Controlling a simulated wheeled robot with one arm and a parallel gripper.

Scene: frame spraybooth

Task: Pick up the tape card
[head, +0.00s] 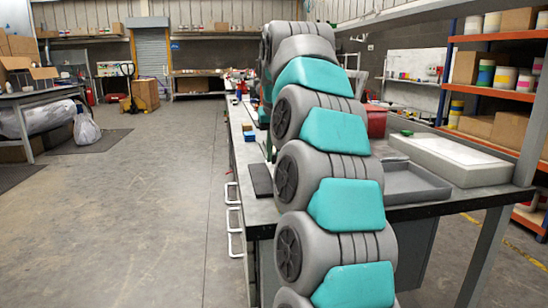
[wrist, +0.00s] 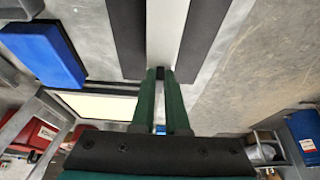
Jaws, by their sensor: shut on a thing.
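In the wrist view my gripper (wrist: 161,73) has its two green fingers nearly together, with a narrow gap. A small dark blue thing, which I take for the tape card (wrist: 160,74), shows between the fingertips. Only a sliver of it is visible, so its shape and markings cannot be told. Beyond the fingertips is a pale strip (wrist: 167,30) between two black bands. I cannot tell whether the held thing touches it. In the head view my arm runs along the bench, and my gripper and the held thing are hidden behind it.
The long bench (head: 420,208) carries a grey tray (head: 415,184), a white block (head: 455,158), a red bin (head: 376,122) and a dark flat pad (head: 261,179). A blue block (wrist: 42,52) shows in the wrist view. Shelving (head: 495,88) stands right.

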